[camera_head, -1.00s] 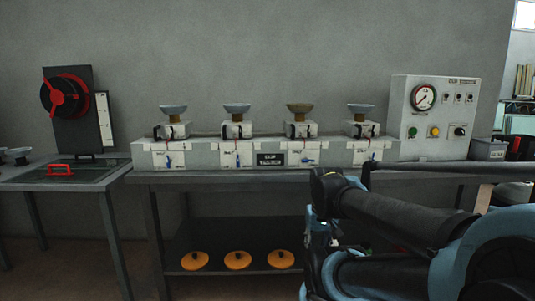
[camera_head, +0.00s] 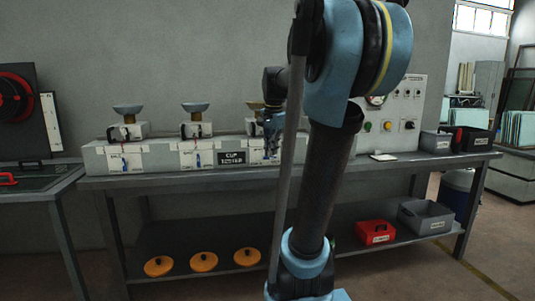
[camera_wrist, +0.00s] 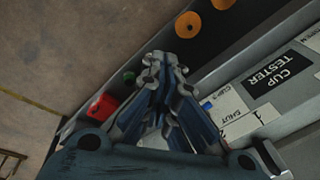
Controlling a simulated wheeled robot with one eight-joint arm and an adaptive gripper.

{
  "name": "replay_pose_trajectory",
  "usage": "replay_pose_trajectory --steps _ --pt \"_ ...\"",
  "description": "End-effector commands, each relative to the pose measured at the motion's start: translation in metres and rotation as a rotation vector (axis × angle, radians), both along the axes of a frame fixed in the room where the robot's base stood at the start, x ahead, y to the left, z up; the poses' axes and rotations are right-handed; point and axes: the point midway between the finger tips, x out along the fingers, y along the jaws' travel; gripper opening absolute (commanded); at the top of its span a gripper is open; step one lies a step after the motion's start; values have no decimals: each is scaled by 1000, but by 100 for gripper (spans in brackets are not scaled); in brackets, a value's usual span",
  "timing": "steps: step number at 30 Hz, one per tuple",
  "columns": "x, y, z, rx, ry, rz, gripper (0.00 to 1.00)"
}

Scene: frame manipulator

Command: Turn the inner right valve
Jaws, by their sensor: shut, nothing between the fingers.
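The cup tester (camera_head: 215,157) is a long pale box on the bench, with bowl-topped stations and blue-handled valves on its front. The third station from the left, with a brownish bowl (camera_head: 255,105), is the inner right one. Its white valve plate (camera_head: 258,158) is partly covered by my gripper (camera_head: 272,150), and the handle is hard to make out. The fourth station is hidden behind my arm. In the wrist view my gripper (camera_wrist: 165,62) is shut and empty, beside a white plate (camera_wrist: 237,112) marked CUP 3. I cannot tell whether the fingers touch the valve.
A control box (camera_head: 402,117) stands right of the tester, with grey (camera_head: 436,142) and black bins beyond. Orange discs (camera_head: 204,262), a red bin (camera_head: 376,232) and a grey bin (camera_head: 425,216) sit on the lower shelf. A panel with a red wheel (camera_head: 15,98) is at left.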

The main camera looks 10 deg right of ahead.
Motion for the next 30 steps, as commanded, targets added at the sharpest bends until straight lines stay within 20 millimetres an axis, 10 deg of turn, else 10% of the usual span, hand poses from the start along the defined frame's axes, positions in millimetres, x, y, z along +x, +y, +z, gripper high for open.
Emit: replay_pose_trajectory --steps 15,30 --pt "147 -23 72 102 0 -517 0" --pt "171 -26 46 116 0 -588 0"
